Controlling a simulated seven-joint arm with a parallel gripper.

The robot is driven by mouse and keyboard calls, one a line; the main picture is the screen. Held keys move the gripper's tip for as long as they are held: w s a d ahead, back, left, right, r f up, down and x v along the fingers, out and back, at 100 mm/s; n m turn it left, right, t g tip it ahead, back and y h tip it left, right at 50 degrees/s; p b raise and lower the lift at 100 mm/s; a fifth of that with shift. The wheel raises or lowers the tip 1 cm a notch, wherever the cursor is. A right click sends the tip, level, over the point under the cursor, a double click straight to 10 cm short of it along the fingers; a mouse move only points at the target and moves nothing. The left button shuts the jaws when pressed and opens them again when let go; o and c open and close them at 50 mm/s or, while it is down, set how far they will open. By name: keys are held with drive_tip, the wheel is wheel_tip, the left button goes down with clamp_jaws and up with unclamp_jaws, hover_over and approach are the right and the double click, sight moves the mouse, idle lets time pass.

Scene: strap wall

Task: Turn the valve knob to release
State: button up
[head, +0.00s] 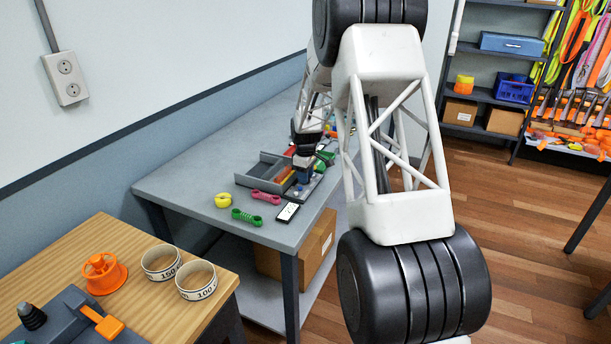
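My gripper (303,172) is over the right side of the grey table, low above or at a small board (312,190) beside a grey tray. My own arm hides much of that spot. The fingers are too small and dark to show whether they are open or shut, or touching anything. I cannot pick out a valve knob with certainty. Small green and blue parts show around the gripper tip. An orange flanged piece (105,273) with a round top stands on the wooden table at lower left, well away from my gripper.
Two printed rings (196,280) and a grey device with an orange lever (103,322) are on the wooden table.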

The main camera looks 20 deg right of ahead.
drive_tip(key=shift+c, duration=0.4)
clamp_jaws()
